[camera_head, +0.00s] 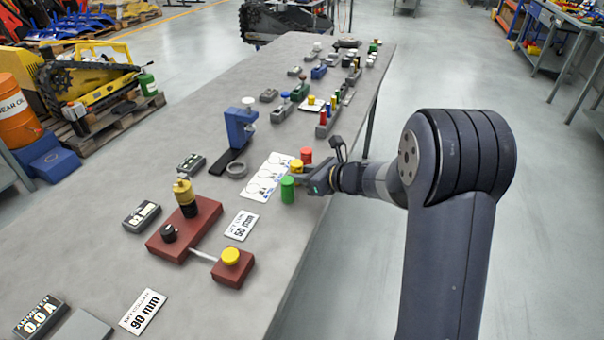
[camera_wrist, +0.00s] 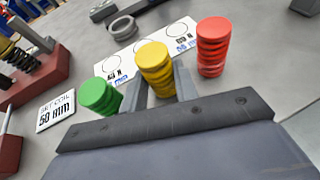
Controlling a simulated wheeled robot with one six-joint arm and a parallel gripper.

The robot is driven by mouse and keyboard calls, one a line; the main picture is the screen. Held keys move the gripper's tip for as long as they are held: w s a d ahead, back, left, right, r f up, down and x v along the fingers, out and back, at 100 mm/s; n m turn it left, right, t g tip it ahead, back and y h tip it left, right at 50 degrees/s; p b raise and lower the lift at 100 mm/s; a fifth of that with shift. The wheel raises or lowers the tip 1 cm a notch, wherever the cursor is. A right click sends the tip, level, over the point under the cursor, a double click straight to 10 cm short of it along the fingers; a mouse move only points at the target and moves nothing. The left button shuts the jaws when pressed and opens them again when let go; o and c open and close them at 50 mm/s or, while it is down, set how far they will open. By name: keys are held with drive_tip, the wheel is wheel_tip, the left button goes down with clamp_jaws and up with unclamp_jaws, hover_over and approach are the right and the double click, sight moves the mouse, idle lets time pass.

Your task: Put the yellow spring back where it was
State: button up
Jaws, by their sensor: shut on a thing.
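The yellow spring (camera_head: 296,166) stands upright between the two fingers of my gripper (camera_head: 303,176), which is shut on it. In the wrist view the yellow spring (camera_wrist: 154,66) shows between the grey fingers (camera_wrist: 160,86). A green spring (camera_head: 287,190) stands to its left in the wrist view (camera_wrist: 99,95), and a red spring (camera_head: 306,156) to its right (camera_wrist: 212,47). A white card with printed circles (camera_head: 262,185) lies beside the springs; it also shows in the wrist view (camera_wrist: 112,66). I cannot tell whether the yellow spring's base touches the table.
A red fixture (camera_head: 205,213) with a yellow-topped block (camera_head: 232,268) and a "50 mm" card (camera_head: 242,225) lie nearer on the table. A blue press (camera_head: 240,128) and a grey ring (camera_head: 237,169) stand behind. Several small devices fill the far end. The table's right edge is close to my gripper.

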drive_tip(key=shift+f, duration=0.15)
drive_tip(key=o, duration=1.1)
drive_tip(key=shift+r, duration=0.2)
drive_tip(key=v, duration=1.2)
drive_tip(key=shift+b, duration=0.4)
drive_tip(key=shift+a, duration=0.1)
